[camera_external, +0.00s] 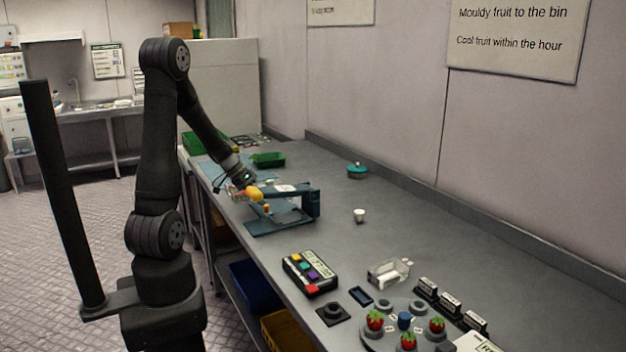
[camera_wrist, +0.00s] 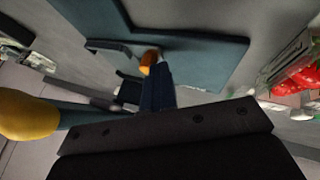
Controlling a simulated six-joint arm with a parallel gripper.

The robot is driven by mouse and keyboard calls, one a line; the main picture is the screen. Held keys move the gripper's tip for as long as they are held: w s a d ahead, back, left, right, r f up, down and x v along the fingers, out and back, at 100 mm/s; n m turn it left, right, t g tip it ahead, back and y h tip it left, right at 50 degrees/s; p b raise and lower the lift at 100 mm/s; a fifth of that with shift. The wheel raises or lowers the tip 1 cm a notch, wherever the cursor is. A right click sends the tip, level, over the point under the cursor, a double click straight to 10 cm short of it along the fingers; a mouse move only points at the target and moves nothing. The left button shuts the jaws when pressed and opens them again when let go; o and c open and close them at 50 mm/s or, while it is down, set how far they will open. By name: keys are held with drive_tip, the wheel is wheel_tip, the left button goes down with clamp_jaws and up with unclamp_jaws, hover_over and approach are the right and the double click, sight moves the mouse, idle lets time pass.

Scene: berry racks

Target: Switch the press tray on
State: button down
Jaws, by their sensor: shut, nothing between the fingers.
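The press tray is a blue-grey device (camera_external: 306,202) on the bench, with a flat base and a raised arm above it. A large yellow knob (camera_external: 253,193) sits at its left end; in the wrist view the knob (camera_wrist: 25,115) is at the left edge on a teal bar. A small orange piece (camera_external: 266,207) is below it, at the near side of the base. My gripper (camera_external: 243,190) is shut and empty, close beside the yellow knob. In the wrist view the narrow fingertips (camera_wrist: 157,85) point at the small orange piece (camera_wrist: 150,60); whether they touch is unclear.
A button box (camera_external: 310,273), a clear container (camera_external: 389,272) and a round plate with strawberries (camera_external: 378,337) stand nearer the camera. A white cup (camera_external: 359,215) and a teal-lidded pot (camera_external: 357,171) are to the right. The bench between is clear.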

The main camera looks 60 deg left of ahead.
drive_tip(key=shift+d, duration=0.25)
drive_tip(key=a, duration=0.2)
drive_tip(key=s+a, duration=0.1)
drive_tip(key=a, duration=0.1)
drive_tip(key=shift+a+r, duration=0.15)
drive_tip(key=shift+a, duration=0.25)
drive_tip(key=v, duration=0.9)
drive_tip(key=shift+s+r, duration=0.2)
drive_tip(key=shift+r, duration=0.1)
drive_tip(key=x, duration=0.9)
drive_tip(key=d, duration=0.2)
drive_tip(key=w+d+f, duration=0.1)
drive_tip(key=shift+w, duration=0.1)
drive_tip(key=shift+w+d, duration=0.1)
drive_tip(key=shift+d, duration=0.6)
